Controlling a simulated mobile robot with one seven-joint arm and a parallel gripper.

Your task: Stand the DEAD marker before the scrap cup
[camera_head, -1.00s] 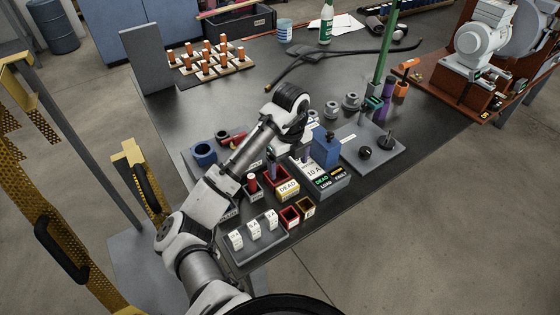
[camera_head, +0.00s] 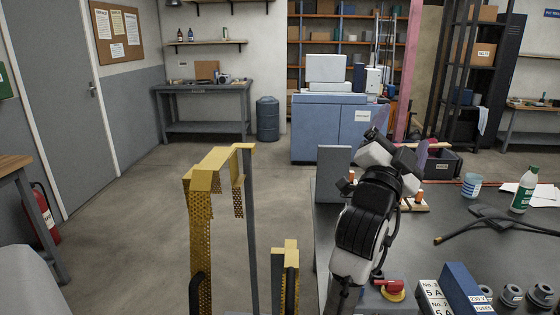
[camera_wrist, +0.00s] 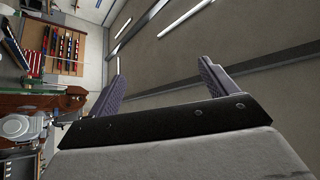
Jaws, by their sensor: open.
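My gripper (camera_head: 402,138) is raised above the far left part of the dark table (camera_head: 450,265) in the head view, apart from anything on it. In the wrist view my gripper (camera_wrist: 162,82) is open and empty, with its two grey-purple fingers spread wide. The wrist camera faces the room sideways, away from the table's near parts. I cannot make out the DEAD marker or the scrap cup in either current view.
A grey upright panel (camera_head: 333,172) stands beside my arm. Yellow guards (camera_head: 204,220) stand left.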

